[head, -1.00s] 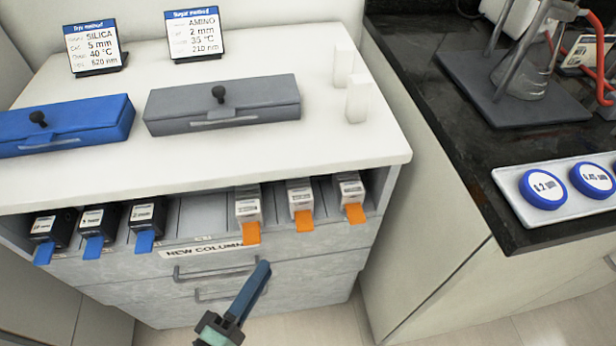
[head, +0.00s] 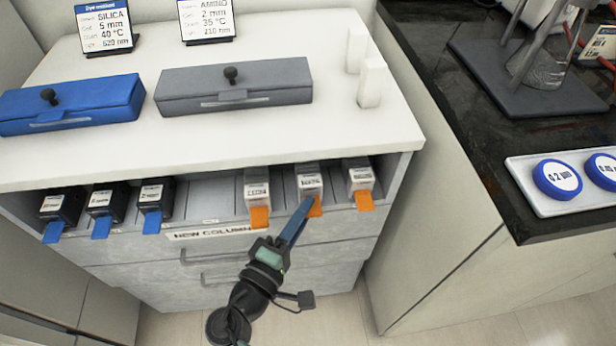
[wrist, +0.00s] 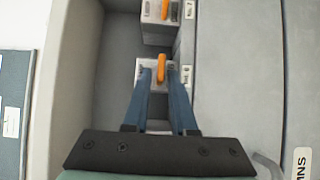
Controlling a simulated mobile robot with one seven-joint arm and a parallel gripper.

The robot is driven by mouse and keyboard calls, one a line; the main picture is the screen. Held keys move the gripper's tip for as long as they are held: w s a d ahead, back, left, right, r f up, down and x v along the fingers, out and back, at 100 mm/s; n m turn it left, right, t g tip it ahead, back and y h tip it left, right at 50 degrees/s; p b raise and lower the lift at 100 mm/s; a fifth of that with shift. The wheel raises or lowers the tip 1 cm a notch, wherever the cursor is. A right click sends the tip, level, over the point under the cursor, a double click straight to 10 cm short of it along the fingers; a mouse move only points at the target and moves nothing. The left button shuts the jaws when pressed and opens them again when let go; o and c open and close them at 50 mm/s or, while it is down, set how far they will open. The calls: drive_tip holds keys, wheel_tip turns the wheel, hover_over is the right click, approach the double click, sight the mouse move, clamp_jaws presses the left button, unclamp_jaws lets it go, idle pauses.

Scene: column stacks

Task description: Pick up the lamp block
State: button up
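No block is plainly marked as the lamp block; the small labels are too blurred to read. In the head view, three pale blocks with orange tabs sit in the open drawer: a left one (head: 257,187), a middle one (head: 308,181) and a right one (head: 359,178). Three black blocks (head: 103,201) with blue tabs sit further left. My gripper (head: 307,203) is at the front of the middle pale block, covering part of its orange tab. In the wrist view, my gripper (wrist: 159,72) is open, with its blue fingers on either side of an orange tab (wrist: 160,66). Contact cannot be told.
A white cabinet top (head: 230,140) overhangs the drawer and bears a blue case (head: 70,108), a grey case (head: 235,92), two sign cards and two white upright pieces. A dark counter (head: 480,140) with a white tray (head: 525,178) stands to the right.

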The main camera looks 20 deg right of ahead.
clamp_jaws()
idle(1.4)
